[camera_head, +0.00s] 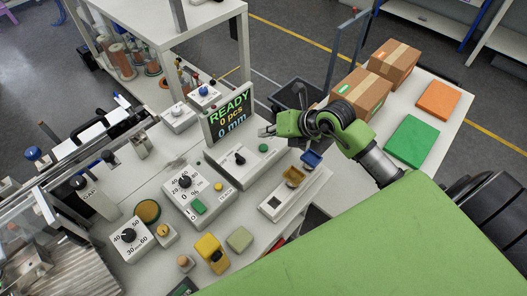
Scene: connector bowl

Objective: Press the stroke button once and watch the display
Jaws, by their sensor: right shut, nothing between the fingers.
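The display (229,116) stands upright on the bench and reads "READY", "0 pcs" and "0 mm". In front of it is a white control box (226,172) with a black lever knob (239,159) and a round green button (263,148). No label that I can read marks the stroke button. My right gripper (265,131) reaches in from the right, just right of the display. It is shut and empty, and its tips show slightly above the green button in the picture; I cannot tell the gap. My left gripper is out of view.
A dial unit (192,199) and a smaller dial box (129,238) stand front left. Blue (311,158) and yellow (293,176) pieces sit on a white block below my right gripper. Cardboard boxes (361,93) and green (412,139) and orange (438,100) pads lie right.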

